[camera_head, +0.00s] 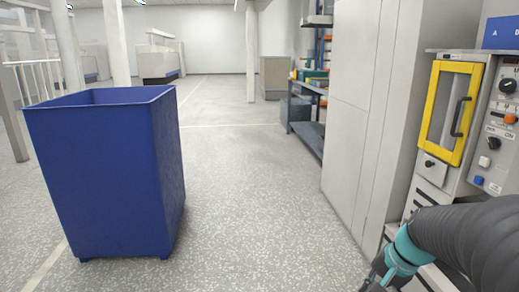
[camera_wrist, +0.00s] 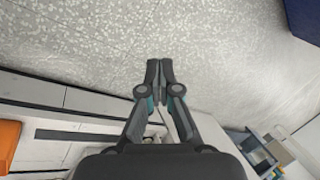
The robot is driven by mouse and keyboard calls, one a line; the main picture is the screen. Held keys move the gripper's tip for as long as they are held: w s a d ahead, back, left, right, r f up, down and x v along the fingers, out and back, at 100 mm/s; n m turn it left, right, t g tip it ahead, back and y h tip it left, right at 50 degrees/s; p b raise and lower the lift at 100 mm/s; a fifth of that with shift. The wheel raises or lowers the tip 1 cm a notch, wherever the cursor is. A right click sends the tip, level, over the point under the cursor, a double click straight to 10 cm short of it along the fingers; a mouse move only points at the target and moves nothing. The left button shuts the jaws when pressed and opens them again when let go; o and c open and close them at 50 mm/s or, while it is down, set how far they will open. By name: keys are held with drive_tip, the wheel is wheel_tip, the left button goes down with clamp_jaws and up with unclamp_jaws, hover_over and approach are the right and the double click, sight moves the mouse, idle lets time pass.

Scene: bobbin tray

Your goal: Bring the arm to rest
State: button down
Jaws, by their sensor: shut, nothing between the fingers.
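My gripper (camera_wrist: 159,72) shows in the wrist view with its two fingertips pressed together and nothing between them. It hangs over the speckled floor, beside white drawer fronts. In the head view my arm reaches in from the lower right corner, in front of the machine cabinet. The fingertips cannot be made out in the head view.
A large blue bin (camera_head: 105,175) stands on the floor at left. A machine with a yellow-framed door (camera_head: 448,110) and knobs is at right, next to a tall grey cabinet (camera_head: 375,100). A shelf rack (camera_head: 308,120) stands behind. The middle floor is clear.

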drive_tip(key=s+a+r+n+t+h, duration=0.1)
drive_tip(key=s+a+r+n, duration=0.2)
drive_tip(key=s, duration=0.4)
drive_tip(key=s+a+r+n+t+h, duration=0.1)
drive_tip(key=s+a+r+n, duration=0.3)
drive_tip(key=s+a+n, duration=0.1)
drive_tip(key=shift+s+a+n+t+h+p, duration=0.35)
drive_tip(key=shift+s+a, duration=0.2)
drive_tip(key=shift+s, duration=0.4)
drive_tip(key=shift+d+r, duration=0.1)
